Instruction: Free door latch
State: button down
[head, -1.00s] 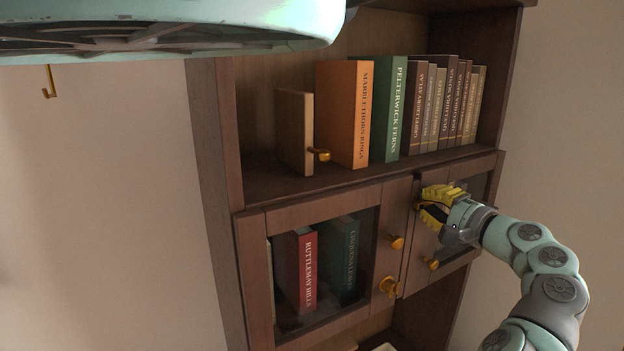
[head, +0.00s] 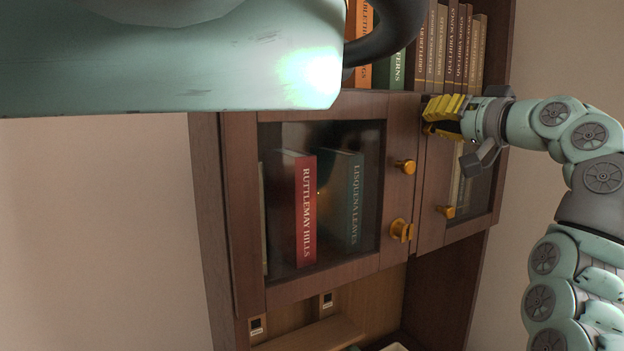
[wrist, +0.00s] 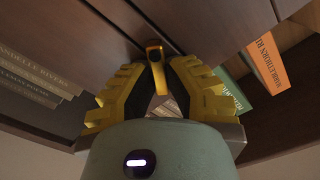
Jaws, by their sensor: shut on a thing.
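The cabinet has two dark wooden doors with glass panes. The left door (head: 290,293) and the right door (head: 435,190) meet at a narrow seam and look closed. My gripper (head: 430,114) is at the top of the doors beside this seam. In the wrist view, my gripper (wrist: 157,72) is shut on a small gold latch (wrist: 154,52), one yellow finger on each side. The head view hides this latch behind the fingers. A second gold fitting (head: 402,230) sits low on the left door's edge, below a round gold knob (head: 405,167). The right door has its own knob (head: 446,211).
Books stand on the open shelf above, including an orange book (wrist: 268,65) and a green book (wrist: 232,90) near my gripper. A red book (head: 305,210) stands behind the left pane. An open compartment lies below. My own body covers the head view's upper left.

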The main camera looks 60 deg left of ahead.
jog(key=shift+s+a+r+n+b, duration=0.1)
jog(key=shift+s+n+b, duration=0.15)
jog(key=shift+n+b, duration=0.9)
jog(key=shift+s+d+r+n+b, duration=0.1)
jog(key=shift+s+n+b, duration=0.15)
jog(key=shift+n+b, duration=0.9)
jog(key=shift+s+a+r+n+b, duration=0.1)
jog(key=shift+s+n+b, duration=0.15)
jog(key=shift+n+b, duration=0.9)
jog(key=shift+n, duration=0.35)
jog(key=c, duration=1)
grip_release()
jog(key=d, duration=0.8)
jog(key=s+d, duration=0.1)
jog(key=d, duration=0.3)
jog(key=shift+w, duration=0.1)
